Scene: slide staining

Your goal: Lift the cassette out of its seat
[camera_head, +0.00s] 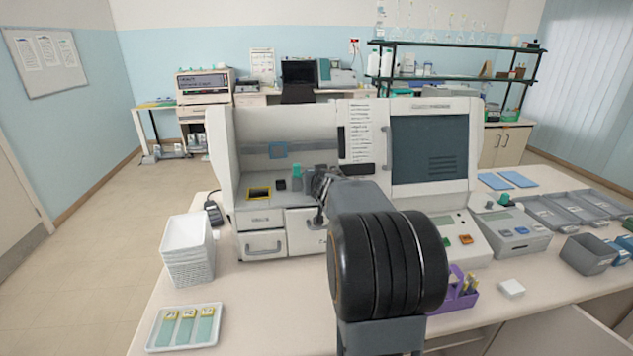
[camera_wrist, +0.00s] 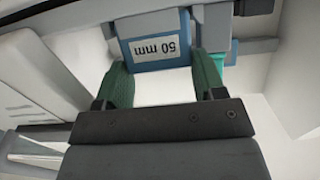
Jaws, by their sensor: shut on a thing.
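The cassette (camera_wrist: 160,48) is a blue block with a white "50 mm" label, upside down in the wrist view. My gripper (camera_wrist: 160,65) has its two green fingers on either side of it and is shut on it. The cassette's far end meets grey and blue parts at the top of the wrist view, and I cannot tell whether it is still in its seat. In the head view my gripper (camera_head: 318,186) is inside the open left bay of the white machine (camera_head: 222,150). My own arm hides part of that bay, and I cannot make out the cassette there.
White stacked trays (camera_head: 187,250), a slide tray (camera_head: 184,327) and a purple caddy (camera_head: 460,297) stand on the bench. The front left bench is partly clear.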

